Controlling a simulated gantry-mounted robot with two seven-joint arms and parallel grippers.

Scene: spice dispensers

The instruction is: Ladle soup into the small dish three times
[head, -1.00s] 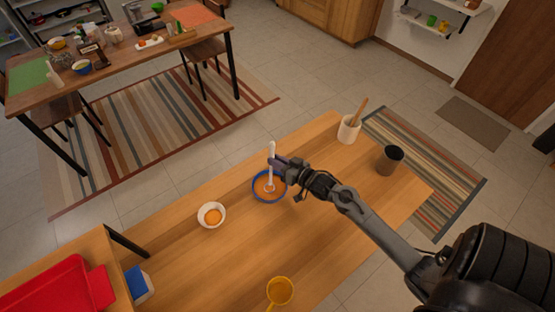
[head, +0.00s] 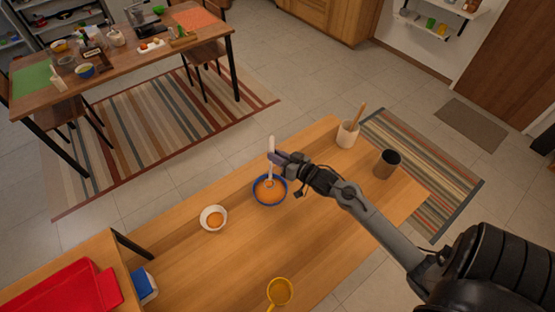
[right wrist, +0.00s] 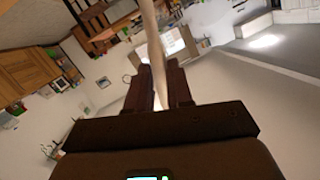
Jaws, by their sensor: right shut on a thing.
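A blue-rimmed bowl (head: 283,200) of orange soup stands on the near wooden table. A small white dish (head: 203,221) with some orange soup in it stands to its left. My right gripper (head: 277,158) is above the bowl, shut on the white handle of the ladle (head: 271,146). The ladle is upright and its lower end is at the soup in the bowl; how deep it sits I cannot tell. In the right wrist view, the pale handle (right wrist: 152,45) runs up from between the fingers (right wrist: 158,90). My left gripper is not in view.
A white crock (head: 347,134) with a wooden utensil and a dark cup (head: 387,163) stand at the right. A red tray (head: 60,292) and a blue-and-white box (head: 143,284) are at lower left.

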